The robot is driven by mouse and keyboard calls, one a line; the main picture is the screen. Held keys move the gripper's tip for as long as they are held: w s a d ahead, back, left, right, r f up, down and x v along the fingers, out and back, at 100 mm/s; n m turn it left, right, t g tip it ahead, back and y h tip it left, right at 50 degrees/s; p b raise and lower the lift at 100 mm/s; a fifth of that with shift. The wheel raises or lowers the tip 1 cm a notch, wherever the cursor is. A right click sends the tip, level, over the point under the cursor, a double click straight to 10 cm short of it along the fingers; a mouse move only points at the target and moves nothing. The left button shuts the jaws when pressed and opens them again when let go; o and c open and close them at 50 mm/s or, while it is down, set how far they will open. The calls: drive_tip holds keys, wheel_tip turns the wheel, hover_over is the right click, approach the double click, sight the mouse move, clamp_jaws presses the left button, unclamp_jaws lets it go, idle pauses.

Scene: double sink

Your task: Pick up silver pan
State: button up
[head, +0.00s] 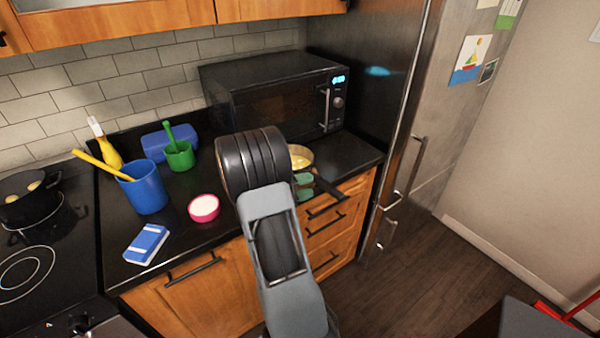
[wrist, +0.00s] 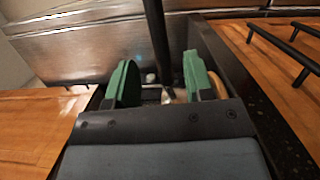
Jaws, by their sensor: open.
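The pan (head: 301,155) sits on the black counter in front of the microwave in the head view, partly hidden behind my arm. Its inside looks yellowish, and its dark handle (head: 329,186) sticks out over the counter's front edge to the right. My gripper (head: 304,186) has green fingers and is beside the handle, near the counter edge. In the wrist view my gripper (wrist: 161,88) is open, with its two green fingers apart. A dark bar that looks like the pan handle (wrist: 155,40) runs down the picture towards the gap between them. Contact is not visible.
The microwave (head: 275,97) stands behind the pan, with the fridge (head: 385,75) on the right. A pink bowl (head: 204,208), blue cup (head: 144,194), green cup (head: 179,157) and blue sponge (head: 146,244) are on the counter to the left. Drawer handles (head: 324,223) project below the counter.

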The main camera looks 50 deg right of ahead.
sight(323, 179)
drive_tip(key=shift+w+p+x, duration=0.1)
drive_tip(key=shift+p+x, duration=0.4)
drive_tip(key=shift+x, duration=1.1)
drive_tip(key=shift+w+p+x, duration=0.15)
drive_tip(key=shift+p+x, duration=0.35)
drive_tip(key=shift+x, duration=1.15)
drive_tip(key=shift+d+f, duration=0.1)
drive_tip(key=shift+d, duration=0.05)
drive_tip(key=shift+c, duration=0.4)
clamp_jaws()
